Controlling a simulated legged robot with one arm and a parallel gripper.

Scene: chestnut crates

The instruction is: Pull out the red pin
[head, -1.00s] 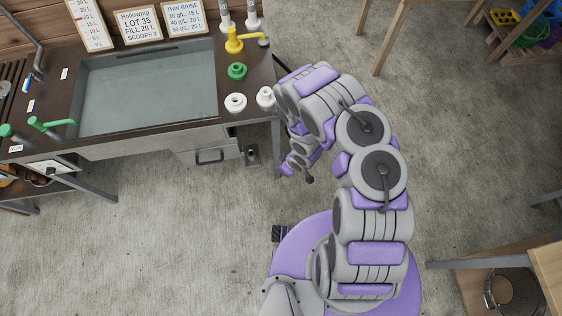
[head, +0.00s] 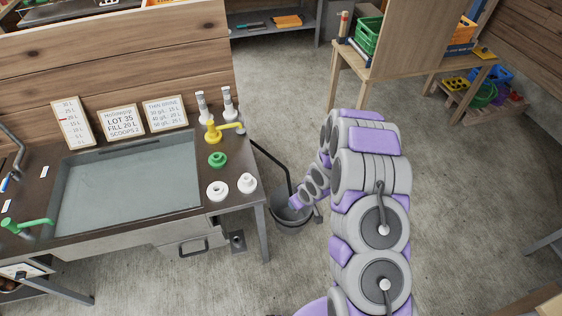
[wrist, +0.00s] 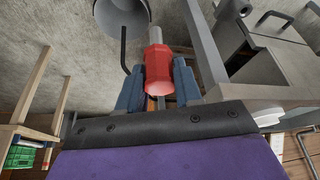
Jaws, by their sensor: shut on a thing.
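The red pin (wrist: 158,68) shows in the wrist view as a red faceted knob with a round end facing the camera. A pale grey cylindrical piece shows just beyond it. My gripper (wrist: 158,82) has one blue-grey finger on each side of the red knob and is shut on it. In the head view my gripper is low, by the right end of the sink bench, around the grey bucket (head: 292,219). The pin cannot be made out in that view.
The sink bench (head: 232,199) stands at left, its leg close to the bucket. The bucket also shows in the wrist view (wrist: 121,20). A wooden table (head: 410,66) stands at the back right. The concrete floor between is clear.

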